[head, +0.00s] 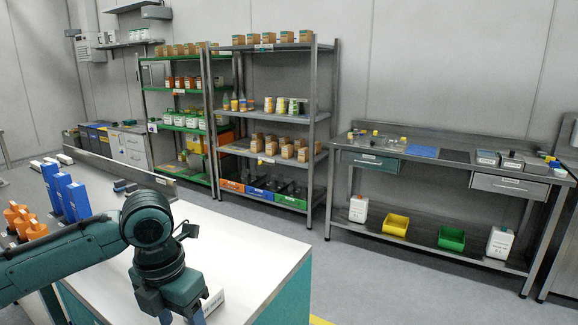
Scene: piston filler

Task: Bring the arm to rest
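My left arm, teal and black, comes in from the left over the white worktop (255,250). Its wrist bends down, and my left gripper (182,316) points downward at the bottom edge of the view. Parts of two fingers show apart, but their tips are cut off, so I cannot tell whether it is open or holds something. A small white labelled item (213,301) shows just right of the gripper; I cannot tell whether they touch. My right gripper is not in view.
Blue upright parts (77,201) and orange parts (36,230) stand left, behind my arm. The worktop's right side is clear. Beyond open floor stand a stocked grey shelf rack (313,135) and a steel bench (440,175) with bins below.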

